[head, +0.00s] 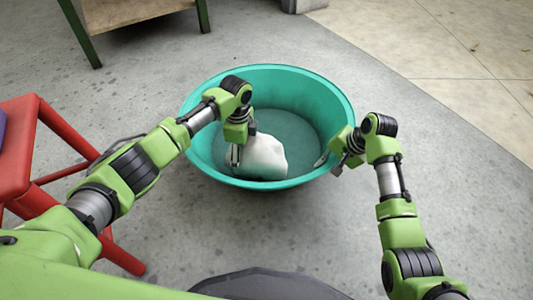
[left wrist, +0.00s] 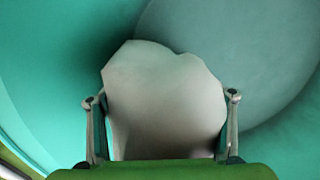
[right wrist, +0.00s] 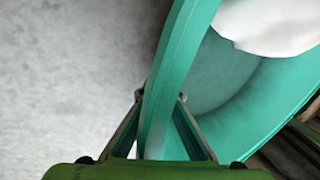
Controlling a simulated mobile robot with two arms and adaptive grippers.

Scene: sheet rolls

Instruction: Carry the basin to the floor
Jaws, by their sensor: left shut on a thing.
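The teal basin (head: 330,100) is round and wide and rests upright on the grey floor, as far as I can tell. A white, lumpy bundle (head: 265,158) lies inside it. My left gripper (head: 235,155) is inside the basin, shut on the white bundle; the left wrist view shows the bundle (left wrist: 165,95) between its two fingers. My right gripper (head: 330,165) is at the basin's right rim, one finger inside and one outside. The rim (right wrist: 165,80) passes between the fingertips in the right wrist view; whether they press on it is unclear.
A red stool (head: 25,125) stands at the left, close to my left arm. A green-legged table (head: 130,12) is at the back left. Pale paving (head: 450,60) lies at the back right.

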